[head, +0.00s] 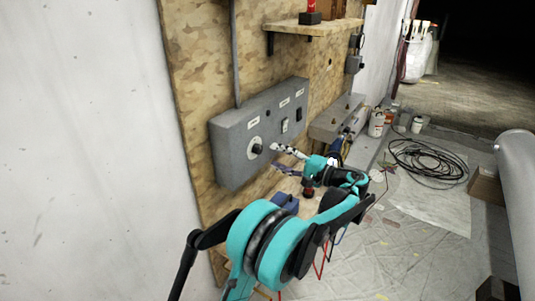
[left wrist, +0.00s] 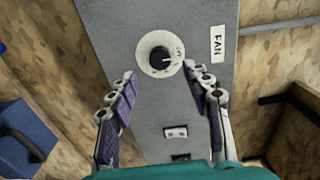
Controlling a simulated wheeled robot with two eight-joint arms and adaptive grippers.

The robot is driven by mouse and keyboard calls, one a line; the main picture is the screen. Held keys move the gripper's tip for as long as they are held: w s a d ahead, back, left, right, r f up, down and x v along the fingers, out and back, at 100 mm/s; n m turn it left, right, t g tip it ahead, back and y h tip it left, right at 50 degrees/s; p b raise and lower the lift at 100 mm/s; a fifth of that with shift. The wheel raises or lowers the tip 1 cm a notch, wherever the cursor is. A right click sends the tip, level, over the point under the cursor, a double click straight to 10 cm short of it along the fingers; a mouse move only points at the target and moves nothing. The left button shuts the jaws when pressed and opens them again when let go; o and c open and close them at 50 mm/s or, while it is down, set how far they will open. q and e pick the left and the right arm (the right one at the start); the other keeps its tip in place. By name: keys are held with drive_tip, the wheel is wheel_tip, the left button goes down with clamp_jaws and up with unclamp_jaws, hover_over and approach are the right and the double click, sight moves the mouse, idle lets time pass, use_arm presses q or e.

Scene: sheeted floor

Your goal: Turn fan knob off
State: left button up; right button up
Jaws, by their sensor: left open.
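The fan knob (head: 256,149) is a black knob on a white round dial at the near end of the grey control box (head: 232,150) on the wall. In the left wrist view the knob (left wrist: 160,59) lies just beyond my fingertips, beside a white label (left wrist: 217,43) reading FAN. I cannot read its exact setting. My left gripper (head: 278,157) is open, with one finger on each side of the knob's line and its tips short of the dial. The left gripper (left wrist: 160,77) holds nothing. My right gripper is out of view.
The box also carries switches (head: 284,125) farther along. A wooden shelf (head: 310,27) juts out above it. A blue object (left wrist: 22,140) shows at the left wrist view's lower left. A black cable coil (head: 428,160) and cans (head: 376,125) are on the floor beyond.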

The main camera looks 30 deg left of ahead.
use_arm(q)
drive_tip(key=d, duration=0.6)
drive_tip(key=shift+s+d, duration=0.2)
drive_tip(key=shift+s, duration=0.05)
drive_tip(key=s+a+f+m+t+h, duration=0.1)
drive_tip(key=s+f+h, duration=0.2)
drive_tip(key=s+h, duration=0.3)
drive_tip(key=s+a+f+m+t+h, duration=0.1)
drive_tip(key=s+a+f+h, duration=0.15)
drive_tip(key=s, duration=0.55)
drive_tip(key=s+d+f+n+t+h+b, duration=0.1)
drive_tip(key=s+d+f+n+t+h, duration=0.1)
drive_tip(key=s+d+f+h, duration=0.7)
drive_tip(key=s+d+f+t, duration=0.1)
drive_tip(key=s+d, duration=0.2)
drive_tip(key=s, duration=0.2)
drive_tip(key=shift+d+n+t, duration=0.15)
drive_tip(key=shift+n+t, duration=0.15)
drive_tip(key=shift+n, duration=0.1)
